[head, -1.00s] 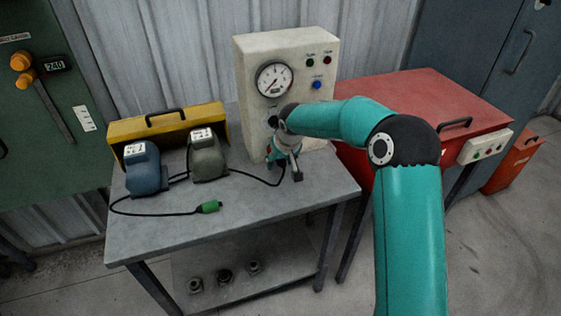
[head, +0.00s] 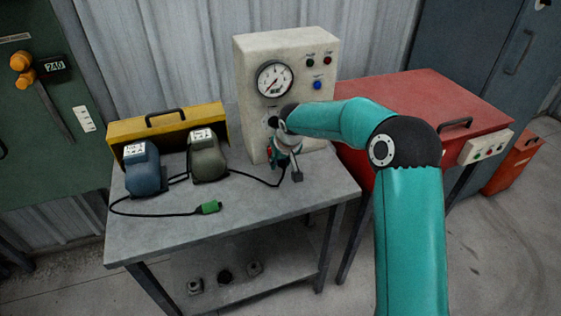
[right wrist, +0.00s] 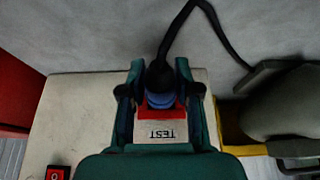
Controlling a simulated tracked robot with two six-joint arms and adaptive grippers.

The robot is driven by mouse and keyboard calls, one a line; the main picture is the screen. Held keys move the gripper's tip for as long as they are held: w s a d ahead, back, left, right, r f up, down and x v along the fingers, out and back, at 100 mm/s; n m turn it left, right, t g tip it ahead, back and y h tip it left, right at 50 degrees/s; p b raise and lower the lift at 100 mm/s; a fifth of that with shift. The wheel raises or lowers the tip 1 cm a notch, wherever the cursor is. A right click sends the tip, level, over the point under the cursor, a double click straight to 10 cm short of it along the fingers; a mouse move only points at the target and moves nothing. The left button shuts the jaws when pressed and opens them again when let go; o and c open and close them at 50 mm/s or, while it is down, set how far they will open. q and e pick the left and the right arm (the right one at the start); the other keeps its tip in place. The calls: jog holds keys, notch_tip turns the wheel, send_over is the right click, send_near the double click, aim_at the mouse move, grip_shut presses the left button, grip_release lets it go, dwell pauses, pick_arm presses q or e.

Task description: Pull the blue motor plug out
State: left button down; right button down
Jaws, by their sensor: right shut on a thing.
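A blue plug (right wrist: 160,99) with a black back end sits between the two teal fingers of my right gripper (right wrist: 155,92) in the right wrist view. My right gripper is shut on it. The blue part meets a red socket piece (right wrist: 146,111) beside a plate marked TEST (right wrist: 160,133); how deep it sits I cannot tell. In the head view my right gripper (head: 284,160) is at the front of the cream gauge panel (head: 250,80) and hides the plug. A black cable runs from the gripper towards the motors. The blue motor (head: 146,172) stands on the table. My left gripper is not in view.
A grey-green motor (head: 207,158) stands beside the blue one, before a yellow box (head: 120,130). A green connector (head: 210,207) lies on the grey table (head: 150,236). A red cabinet (head: 420,95) stands to the right. The table's front right is clear.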

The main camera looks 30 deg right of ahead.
jog(key=shift+f, duration=0.1)
jog(key=shift+s, duration=0.1)
jog(key=shift+s, duration=0.1)
jog(key=shift+s+a+b, duration=0.2)
jog(key=shift+s+b, duration=0.3)
jog(key=shift+b, duration=0.3)
jog(key=shift+s+a+b, duration=0.2)
jog(key=shift+s+b, duration=0.45)
jog(key=shift+s, duration=0.15)
jog(key=shift+s+a+b, duration=0.2)
jog(key=shift+s+b, duration=0.4)
jog(key=shift+s, duration=0.2)
